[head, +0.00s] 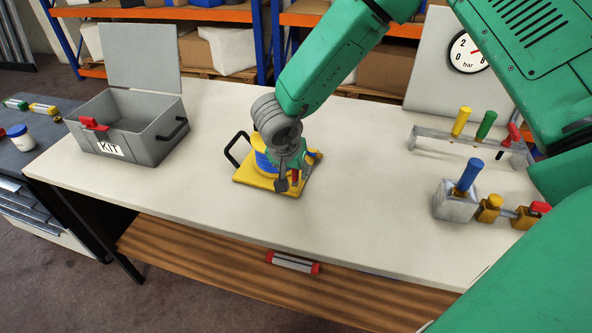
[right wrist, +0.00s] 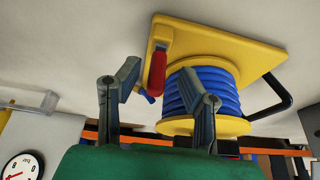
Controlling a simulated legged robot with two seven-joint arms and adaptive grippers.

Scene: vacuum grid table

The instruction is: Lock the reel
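The reel of blue hose (head: 262,162) stands on a yellow base plate (head: 250,180) on the table. It also shows in the right wrist view, with blue coils (right wrist: 208,92), a yellow flange (right wrist: 232,126) and a red lever (right wrist: 157,72) beside the coils. My right gripper (head: 290,178) is at the right side of the reel and partly hides it. In the right wrist view my right gripper (right wrist: 160,80) is open, and the red lever shows between its fingertips. I cannot tell whether the fingers touch the lever. My left gripper is not in view.
A grey open box marked KIT (head: 150,140) stands at the left. At the right are a rack with coloured handles (head: 465,150), a metal block with a blue handle (head: 455,203) and a pressure gauge (head: 468,52). The front middle of the table is clear.

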